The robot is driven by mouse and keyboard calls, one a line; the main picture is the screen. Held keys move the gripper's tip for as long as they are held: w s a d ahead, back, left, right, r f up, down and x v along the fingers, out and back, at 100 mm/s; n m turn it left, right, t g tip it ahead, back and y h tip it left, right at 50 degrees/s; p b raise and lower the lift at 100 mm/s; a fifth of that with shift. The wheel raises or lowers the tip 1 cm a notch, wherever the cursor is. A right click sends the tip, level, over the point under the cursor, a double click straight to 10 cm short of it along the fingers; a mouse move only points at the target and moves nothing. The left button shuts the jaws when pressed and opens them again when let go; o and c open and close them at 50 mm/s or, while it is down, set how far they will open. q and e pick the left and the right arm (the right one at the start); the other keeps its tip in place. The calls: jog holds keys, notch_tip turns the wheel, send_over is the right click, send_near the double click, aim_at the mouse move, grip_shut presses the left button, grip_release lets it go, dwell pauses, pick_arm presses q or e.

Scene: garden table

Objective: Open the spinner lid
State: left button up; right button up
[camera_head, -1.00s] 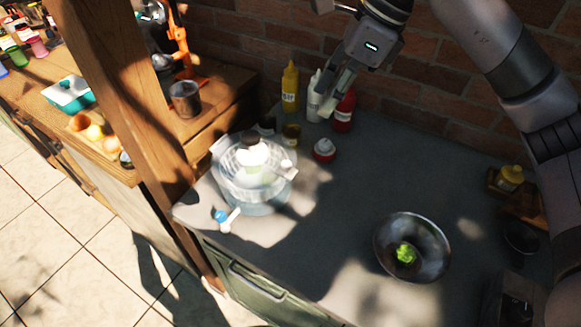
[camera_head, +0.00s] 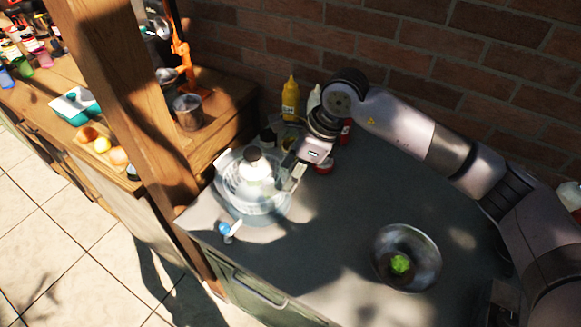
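The salad spinner (camera_head: 250,205) is a clear bowl on the grey counter, left of centre in the head view. Its pale, see-through lid (camera_head: 240,176) sits on top and carries a white dome with a dark knob (camera_head: 253,154). My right gripper (camera_head: 292,182) is at the right side of the spinner, fingers pointing down by the lid's rim. I cannot tell whether it touches the lid, or how far apart its fingers are. My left gripper is not in view.
A metal bowl (camera_head: 428,250) with a green piece of food (camera_head: 400,264) stands to the right. Behind the spinner are a yellow bottle (camera_head: 290,100) and other condiments, partly hidden by my arm. A blue-and-white utensil (camera_head: 227,230) lies in front. A wooden post (camera_head: 140,110) rises at left.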

jog(key=shift+a+f, duration=0.2)
jog(key=shift+f, duration=0.3)
grip_shut()
dwell(0.6)
